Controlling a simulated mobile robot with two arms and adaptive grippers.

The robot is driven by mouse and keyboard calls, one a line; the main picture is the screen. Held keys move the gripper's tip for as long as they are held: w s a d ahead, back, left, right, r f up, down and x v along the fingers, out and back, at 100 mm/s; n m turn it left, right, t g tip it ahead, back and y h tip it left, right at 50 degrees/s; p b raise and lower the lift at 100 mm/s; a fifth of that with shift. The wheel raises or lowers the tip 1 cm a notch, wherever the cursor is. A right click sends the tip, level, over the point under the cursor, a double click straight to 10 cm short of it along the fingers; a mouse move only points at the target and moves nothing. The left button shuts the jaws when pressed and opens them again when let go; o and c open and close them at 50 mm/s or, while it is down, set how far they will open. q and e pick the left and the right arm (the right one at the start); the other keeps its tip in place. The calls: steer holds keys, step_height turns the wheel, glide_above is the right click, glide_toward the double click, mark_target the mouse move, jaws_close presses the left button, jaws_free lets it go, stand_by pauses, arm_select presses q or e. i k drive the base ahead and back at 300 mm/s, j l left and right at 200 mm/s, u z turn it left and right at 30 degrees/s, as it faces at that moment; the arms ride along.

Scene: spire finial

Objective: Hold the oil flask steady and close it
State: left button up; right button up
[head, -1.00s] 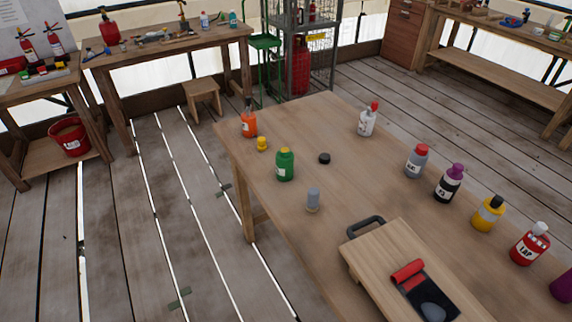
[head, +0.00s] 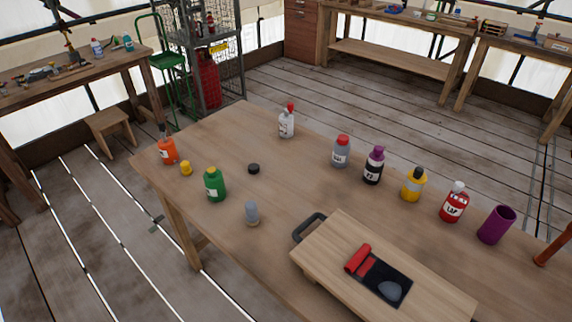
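Several bottles stand upright on the wooden table, and I cannot tell from the labels which is the oil flask. On the left are an orange bottle (head: 168,152), a green bottle (head: 215,186) with a yellowish top, and a small grey bottle (head: 251,214). A small yellow piece (head: 185,168) stands between the orange and green bottles. A loose, flat black cap (head: 253,169) lies right of the green bottle. A white bottle with a red top (head: 286,123) stands at the back. Neither gripper is in view.
A row holds grey (head: 341,152), black-and-purple (head: 374,166), yellow (head: 413,185) and red (head: 454,203) bottles, then a purple cup (head: 496,225). A wooden board (head: 425,293) with a black handle bears a red roller (head: 360,260) on a dark plate. The table's middle is mostly clear.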

mark_target(213, 178)
steer(key=j+z, duration=0.25)
steer(key=j, duration=0.55)
steer(key=j+z, duration=0.2)
steer(key=j, duration=0.6)
steer(key=k+j+z, duration=0.1)
steer(key=j+z, duration=0.15)
steer(key=j, duration=0.5)
